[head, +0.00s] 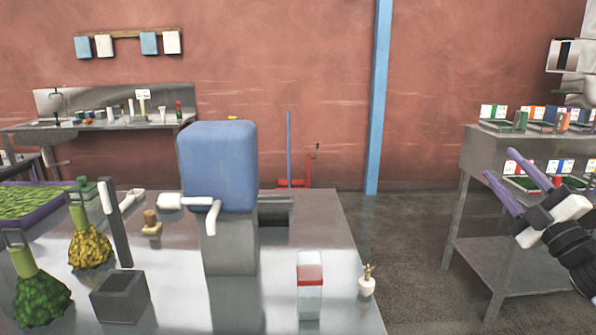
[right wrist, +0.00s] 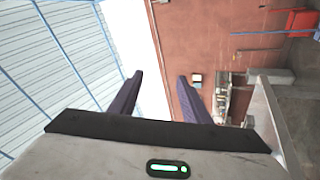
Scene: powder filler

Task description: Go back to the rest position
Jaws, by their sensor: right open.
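My right gripper (head: 507,194) is at the right side of the head view, raised in front of the metal shelf unit. Its two purple fingers are apart and nothing is between them. In the right wrist view the same open fingers (right wrist: 158,95) point away toward the wall and ceiling, with empty space between them. My left gripper is not in the head view.
A metal table (head: 170,290) holds a blue-topped machine (head: 218,165), a grey square container (head: 120,297), a red-and-clear container (head: 310,285), a small white pot (head: 367,286) and green and yellow bags (head: 90,245). A shelf unit (head: 500,160) stands right. Floor between is clear.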

